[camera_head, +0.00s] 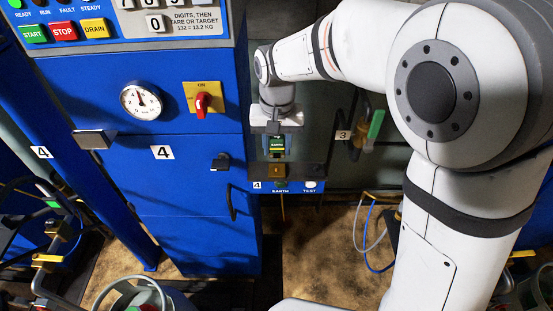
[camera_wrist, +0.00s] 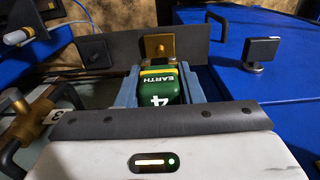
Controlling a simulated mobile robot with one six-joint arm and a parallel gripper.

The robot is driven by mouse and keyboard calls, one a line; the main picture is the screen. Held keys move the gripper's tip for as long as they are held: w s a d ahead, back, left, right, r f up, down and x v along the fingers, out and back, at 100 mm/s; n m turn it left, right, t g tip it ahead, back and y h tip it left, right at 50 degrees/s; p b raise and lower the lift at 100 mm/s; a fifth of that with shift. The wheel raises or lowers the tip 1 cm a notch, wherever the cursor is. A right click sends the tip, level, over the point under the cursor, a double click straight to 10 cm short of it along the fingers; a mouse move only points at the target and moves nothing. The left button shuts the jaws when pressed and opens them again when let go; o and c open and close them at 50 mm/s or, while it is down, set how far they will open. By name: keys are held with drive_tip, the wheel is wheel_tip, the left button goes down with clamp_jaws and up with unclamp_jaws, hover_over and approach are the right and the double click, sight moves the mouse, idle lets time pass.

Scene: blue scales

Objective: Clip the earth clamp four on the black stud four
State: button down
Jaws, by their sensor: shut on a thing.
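My gripper (camera_head: 276,140) is shut on the green earth clamp (camera_head: 277,146), which has a yellow band. In the wrist view the clamp (camera_wrist: 160,86) reads "4 EARTH" and sits between my blue-grey fingers. Directly beyond the clamp is a brass square stud (camera_wrist: 158,47) on a dark plate. In the head view this brass stud (camera_head: 277,170) is just below the clamp, above a small panel marked 4, EARTH and TEST; a small gap seems to show between them. A black square-headed fitting (camera_head: 220,162) stands on the blue cabinet to the left. Neither shows a "black stud" label.
The blue cabinet (camera_head: 185,185) marked 4 is close on the left, with a gauge (camera_head: 141,101) and a red switch (camera_head: 201,101). Another green-handled fitting (camera_head: 376,123) hangs by label 3 on the right. Loose cables (camera_head: 372,240) lie right of the floor's open patch.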

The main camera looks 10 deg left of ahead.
drive_tip(key=shift+r, duration=0.3)
drive_tip(key=shift+w+d+r+p, duration=0.1)
drive_tip(key=shift+d+r+p, duration=0.05)
drive_tip(key=shift+d+p, duration=0.25)
drive_tip(key=p, duration=0.5)
hover_over(316, 167)
drive_tip(key=shift+a+r, duration=0.1)
drive_tip(key=shift+r, duration=0.35)
drive_tip(key=shift+d+f, duration=0.1)
drive_tip(key=shift+d, duration=0.1)
drive_tip(key=shift+f, duration=0.1)
drive_tip(key=shift+f+b, duration=0.1)
drive_tip(key=shift+b, duration=0.25)
drive_tip(key=shift+w+a+f+b, duration=0.1)
drive_tip(key=shift+f+b, duration=1.9)
drive_tip(key=shift+f, duration=0.8)
drive_tip(key=shift+f+b, duration=0.5)
drive_tip(key=shift+f, duration=0.1)
